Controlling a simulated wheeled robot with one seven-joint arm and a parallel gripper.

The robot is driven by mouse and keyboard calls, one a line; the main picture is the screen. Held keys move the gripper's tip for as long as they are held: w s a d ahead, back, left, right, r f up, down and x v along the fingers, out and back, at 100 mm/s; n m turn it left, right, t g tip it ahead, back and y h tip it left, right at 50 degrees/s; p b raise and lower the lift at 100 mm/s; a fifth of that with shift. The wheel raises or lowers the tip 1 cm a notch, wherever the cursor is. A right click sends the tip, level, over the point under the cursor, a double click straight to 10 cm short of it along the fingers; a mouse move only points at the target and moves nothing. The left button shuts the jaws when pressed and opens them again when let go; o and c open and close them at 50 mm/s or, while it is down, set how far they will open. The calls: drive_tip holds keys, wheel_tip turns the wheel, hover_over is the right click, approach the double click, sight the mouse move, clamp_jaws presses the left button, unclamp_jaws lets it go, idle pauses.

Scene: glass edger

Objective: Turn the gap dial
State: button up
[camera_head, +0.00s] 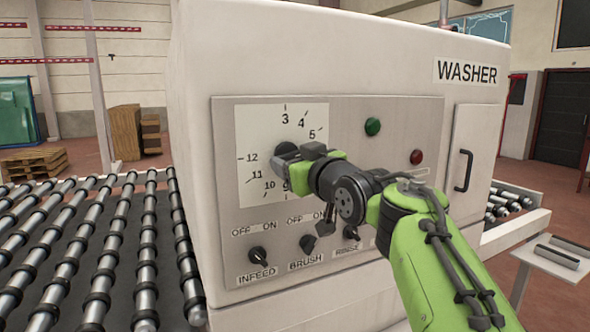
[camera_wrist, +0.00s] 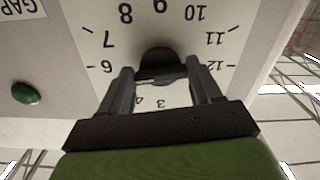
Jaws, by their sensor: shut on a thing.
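The gap dial's black knob (camera_head: 289,150) sits in the middle of a white square scale (camera_head: 262,125) on the washer's control panel. The scale carries printed numbers; 3, 4, 5, 9, 10, 11 and 12 show in the head view. My gripper (camera_head: 287,153) is at the knob, coming from the right. In the wrist view the knob (camera_wrist: 158,63) lies between the two fingers of my gripper (camera_wrist: 160,78), and the scale (camera_wrist: 190,35) appears upside down. The fingers are shut on the knob. The knob's pointer cannot be made out.
Below are the INFEED knob (camera_head: 259,254), the BRUSH knob (camera_head: 308,243) and a partly hidden RINSE knob. A green button (camera_head: 373,126) and a red button (camera_head: 416,157) are to the right. A roller conveyor (camera_head: 95,245) lies left of the washer.

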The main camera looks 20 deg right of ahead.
drive_tip(key=shift+d+n+b, duration=0.15)
drive_tip(key=shift+n+b, duration=1.5)
drive_tip(key=shift+n, duration=3.25)
drive_tip(key=o, duration=1.1)
drive_tip(key=shift+c, duration=0.2)
drive_tip(key=s+d, duration=0.3)
drive_tip(key=s, duration=1.2)
drive_tip(key=shift+s+b, duration=0.2)
drive_tip(key=shift+b, duration=0.25)
